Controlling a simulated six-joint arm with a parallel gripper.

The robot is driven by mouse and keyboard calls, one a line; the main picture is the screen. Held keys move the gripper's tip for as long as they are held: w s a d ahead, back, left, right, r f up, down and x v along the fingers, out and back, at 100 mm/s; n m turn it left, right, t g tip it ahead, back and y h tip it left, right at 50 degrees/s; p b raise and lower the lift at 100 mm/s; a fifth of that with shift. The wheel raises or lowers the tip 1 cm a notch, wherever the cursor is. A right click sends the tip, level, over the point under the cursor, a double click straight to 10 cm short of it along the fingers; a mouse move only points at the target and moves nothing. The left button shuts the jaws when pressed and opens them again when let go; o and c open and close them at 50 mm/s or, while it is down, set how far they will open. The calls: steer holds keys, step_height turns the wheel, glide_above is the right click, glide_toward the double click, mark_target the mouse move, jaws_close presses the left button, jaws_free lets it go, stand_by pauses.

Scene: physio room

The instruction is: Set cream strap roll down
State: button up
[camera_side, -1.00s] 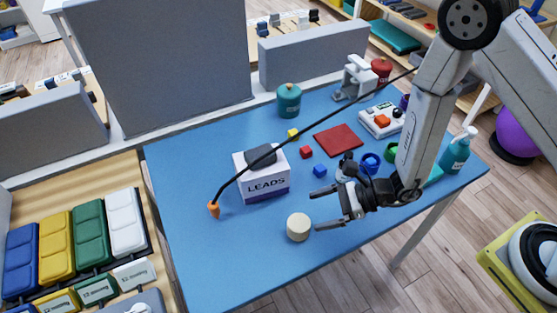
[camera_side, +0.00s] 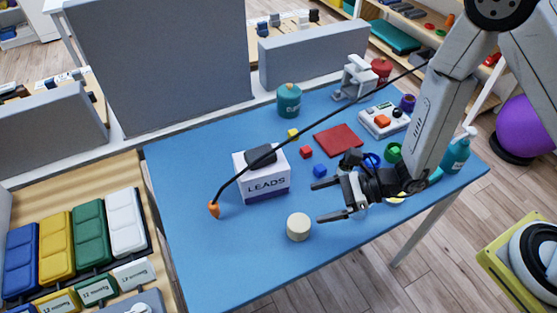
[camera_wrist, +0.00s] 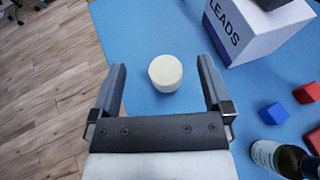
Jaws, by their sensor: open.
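The cream strap roll (camera_side: 299,227) stands on the blue table (camera_side: 215,265) near its front edge, with nothing touching it. My gripper (camera_side: 316,202) is open and empty, to the right of the roll and apart from it in the side view. In the wrist view the roll (camera_wrist: 165,73) lies ahead of my gripper (camera_wrist: 162,80), between the lines of the two spread fingers.
The white LEADS box (camera_side: 262,181) stands behind the roll, with a cable and orange tip (camera_side: 214,210) to its left. Small blue (camera_side: 320,170) and red (camera_side: 306,152) cubes lie beyond my gripper. The table's front left is clear.

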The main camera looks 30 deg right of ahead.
steer(key=s+d+r+n+g+h, duration=0.45)
steer(key=s+d+n+g, duration=0.3)
steer(key=n, duration=0.45)
steer(key=w+d+r+n+t+h, duration=0.2)
steer(key=d+r+n+h, duration=0.1)
steer(key=d, duration=0.4)
steer(key=w+d+r+n+t+h, duration=0.2)
steer(key=d+n+t+h, duration=0.1)
steer(key=d+n+h, duration=0.2)
steer(key=shift+d+r+n, duration=0.4)
steer(key=shift+d+n, duration=0.7)
steer(key=shift+n, duration=0.1)
